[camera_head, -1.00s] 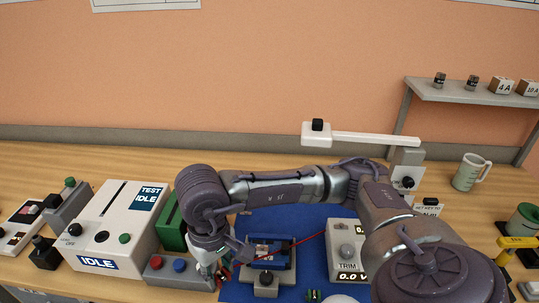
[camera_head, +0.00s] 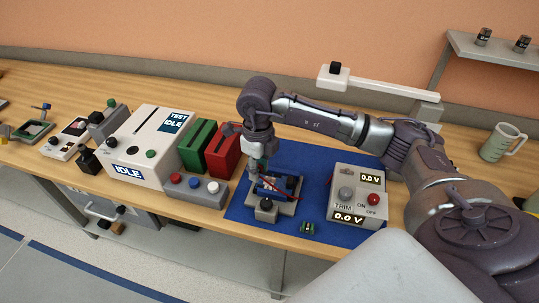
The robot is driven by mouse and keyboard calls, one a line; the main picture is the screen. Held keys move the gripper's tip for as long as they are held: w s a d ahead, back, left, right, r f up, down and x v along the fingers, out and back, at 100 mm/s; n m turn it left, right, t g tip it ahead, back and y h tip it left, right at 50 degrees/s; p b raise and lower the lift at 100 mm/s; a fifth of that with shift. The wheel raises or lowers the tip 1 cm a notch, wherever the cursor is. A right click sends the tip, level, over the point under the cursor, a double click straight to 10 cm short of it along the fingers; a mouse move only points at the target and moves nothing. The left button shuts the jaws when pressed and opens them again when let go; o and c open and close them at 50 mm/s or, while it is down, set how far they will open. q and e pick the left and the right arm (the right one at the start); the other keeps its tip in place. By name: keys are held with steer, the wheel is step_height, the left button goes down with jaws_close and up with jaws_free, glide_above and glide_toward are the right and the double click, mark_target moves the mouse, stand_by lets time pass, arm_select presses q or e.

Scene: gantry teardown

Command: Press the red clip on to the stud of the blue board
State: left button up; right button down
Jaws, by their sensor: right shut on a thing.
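The blue board (camera_head: 276,184) sits in a grey holder with a black knob (camera_head: 266,205) on the blue mat (camera_head: 238,212). My right gripper (camera_head: 257,171) points down at the board's back left edge and is shut. The red clip in it is mostly hidden by the fingers. A thin red lead (camera_head: 289,191) runs over the board to the right. The stud is too small to make out, and I cannot tell whether the clip touches it. My left gripper is out of view.
A meter box (camera_head: 357,196) reading 0.0 V stands right of the board. A small green board (camera_head: 307,228) lies in front. A button box (camera_head: 194,188), green and red bins (camera_head: 222,153) and a white tester (camera_head: 147,145) marked IDLE stand left. A mug (camera_head: 502,142) is far right.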

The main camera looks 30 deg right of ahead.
mark_target(269, 183)
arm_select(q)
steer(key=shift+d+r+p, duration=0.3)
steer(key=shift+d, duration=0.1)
arm_select(e)
steer(key=w+d+f+m, duration=0.2)
steer(key=d+m, duration=0.3)
steer(key=m, duration=0.9)
steer(key=shift+w+d+m, duration=0.15)
steer(key=shift+w+m, duration=0.25)
steer(key=shift+w, duration=0.3)
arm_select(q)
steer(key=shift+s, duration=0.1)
arm_select(e)
steer(key=shift+f, duration=0.1)
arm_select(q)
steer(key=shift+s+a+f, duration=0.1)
arm_select(e)
steer(key=shift+f, duration=0.1)
steer(key=shift+f+b, duration=0.7)
steer(key=shift+f, duration=0.05)
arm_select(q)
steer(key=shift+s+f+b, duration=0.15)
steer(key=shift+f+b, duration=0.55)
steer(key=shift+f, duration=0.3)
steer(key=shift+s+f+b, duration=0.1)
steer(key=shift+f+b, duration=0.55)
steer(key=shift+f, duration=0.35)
arm_select(e)
steer(key=shift+f, duration=2)
